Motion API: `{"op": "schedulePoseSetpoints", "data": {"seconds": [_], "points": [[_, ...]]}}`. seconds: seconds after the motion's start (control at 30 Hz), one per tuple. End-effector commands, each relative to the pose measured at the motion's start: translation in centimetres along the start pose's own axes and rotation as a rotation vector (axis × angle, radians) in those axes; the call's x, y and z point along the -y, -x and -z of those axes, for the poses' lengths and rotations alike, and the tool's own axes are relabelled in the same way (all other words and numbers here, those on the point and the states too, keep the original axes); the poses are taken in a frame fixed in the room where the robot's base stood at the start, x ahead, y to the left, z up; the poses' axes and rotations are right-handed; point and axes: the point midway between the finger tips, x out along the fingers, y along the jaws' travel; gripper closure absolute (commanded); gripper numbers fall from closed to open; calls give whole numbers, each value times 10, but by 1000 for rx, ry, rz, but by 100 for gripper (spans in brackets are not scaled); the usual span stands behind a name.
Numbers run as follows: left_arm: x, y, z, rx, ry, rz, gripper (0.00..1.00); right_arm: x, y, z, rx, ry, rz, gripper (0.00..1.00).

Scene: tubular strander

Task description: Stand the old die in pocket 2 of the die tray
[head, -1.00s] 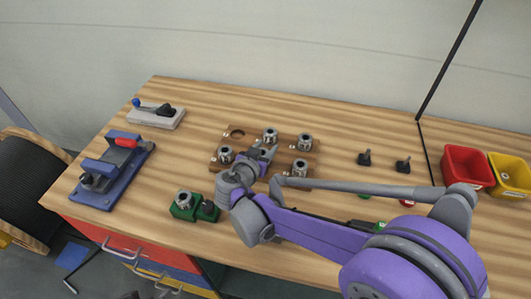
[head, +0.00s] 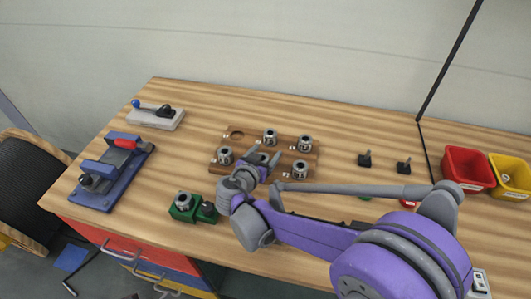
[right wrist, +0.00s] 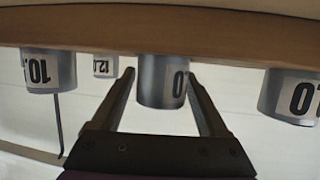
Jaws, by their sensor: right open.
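The brown wooden die tray (head: 284,157) lies mid-table. Several steel dies stand in it, and its back-left pocket (head: 237,134) is empty. Pocket numbers are too small to read. My right gripper (head: 265,153) is open at the tray's front middle pocket. Its fingers stand on either side of a grey die (right wrist: 162,80), which stands upright in the tray with a label ending in ".0". I see gaps at the fingers, so it is not gripped. Which die is the old one I cannot tell. My left gripper is not in view.
A green block (head: 178,212) with a steel die (head: 184,200) stands in front of the tray. A blue fixture (head: 112,180) and a grey toggle clamp (head: 157,117) are at left.

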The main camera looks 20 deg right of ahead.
Motion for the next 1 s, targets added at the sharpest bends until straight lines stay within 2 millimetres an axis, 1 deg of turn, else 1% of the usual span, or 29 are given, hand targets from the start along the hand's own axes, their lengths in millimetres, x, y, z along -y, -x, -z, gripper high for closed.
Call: {"op": "schedulePoseSetpoints", "data": {"seconds": [0.07, 0.17, 0.4, 0.5, 0.6, 0.77, 1.0], "points": [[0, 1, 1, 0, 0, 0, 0, 0, 6, 1, 0, 0, 1, 22], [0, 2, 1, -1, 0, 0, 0, 1, 20, 1, 0, 1, 4, 22], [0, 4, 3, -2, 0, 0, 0, 1, 73, 1, 1, 1, 6, 22], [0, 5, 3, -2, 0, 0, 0, 1, 92, 1, 1, 1, 5, 22], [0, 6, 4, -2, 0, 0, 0, 1, 107, 1, 1, 1, 3, 22], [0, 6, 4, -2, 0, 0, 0, 0, 119, 1, 0, 0, 2, 22], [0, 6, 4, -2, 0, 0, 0, 0, 121, 1, 0, 0, 0, 22]]}}
